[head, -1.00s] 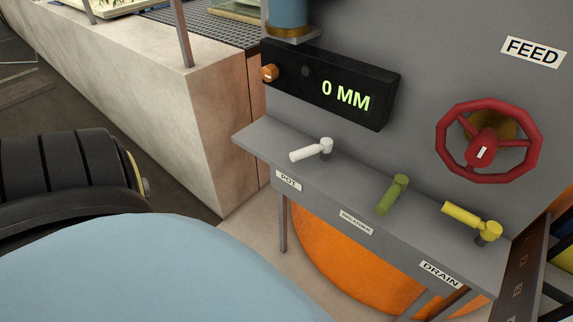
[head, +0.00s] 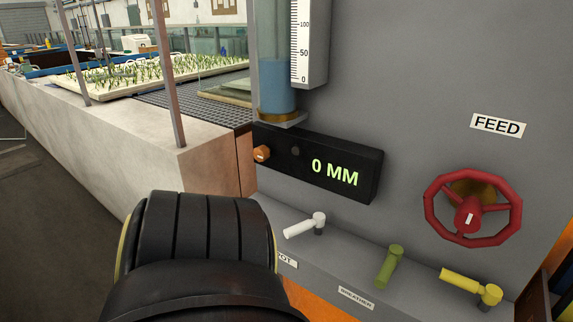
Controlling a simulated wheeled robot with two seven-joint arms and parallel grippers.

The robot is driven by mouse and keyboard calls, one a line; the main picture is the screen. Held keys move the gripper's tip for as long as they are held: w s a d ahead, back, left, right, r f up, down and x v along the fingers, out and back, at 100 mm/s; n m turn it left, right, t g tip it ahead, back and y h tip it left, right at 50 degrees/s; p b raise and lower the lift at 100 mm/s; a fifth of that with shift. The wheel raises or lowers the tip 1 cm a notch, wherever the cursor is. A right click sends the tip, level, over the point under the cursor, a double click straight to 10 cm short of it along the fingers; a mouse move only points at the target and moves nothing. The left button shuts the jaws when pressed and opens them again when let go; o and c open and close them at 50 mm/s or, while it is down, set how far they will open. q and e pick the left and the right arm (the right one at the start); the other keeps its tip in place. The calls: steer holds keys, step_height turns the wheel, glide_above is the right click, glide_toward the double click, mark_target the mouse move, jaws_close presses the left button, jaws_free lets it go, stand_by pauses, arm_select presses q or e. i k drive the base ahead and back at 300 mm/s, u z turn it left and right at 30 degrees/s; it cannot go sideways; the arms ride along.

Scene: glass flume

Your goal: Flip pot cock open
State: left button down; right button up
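The pot cock is a white lever (head: 304,225) on the grey shelf, above a label partly hidden by my arm. Its handle points left from the pivot, roughly along the shelf. A black, ribbed part of my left arm (head: 205,235) fills the lower middle of the head view, just left of the white lever in the picture. I cannot tell whether it touches anything. Neither gripper's fingers are in view.
The green breather lever (head: 389,265) and the yellow lever (head: 470,285) stand further right on the shelf (head: 335,262). A red FEED handwheel (head: 473,207) is on the grey panel. A black display (head: 320,165) reads 0 MM. A concrete wall (head: 110,135) runs left.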

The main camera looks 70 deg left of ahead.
mark_target(306, 226)
steer(key=k, duration=1.05)
steer(key=u, duration=1.3)
steer(key=i, duration=0.25)
steer(key=u, duration=0.05)
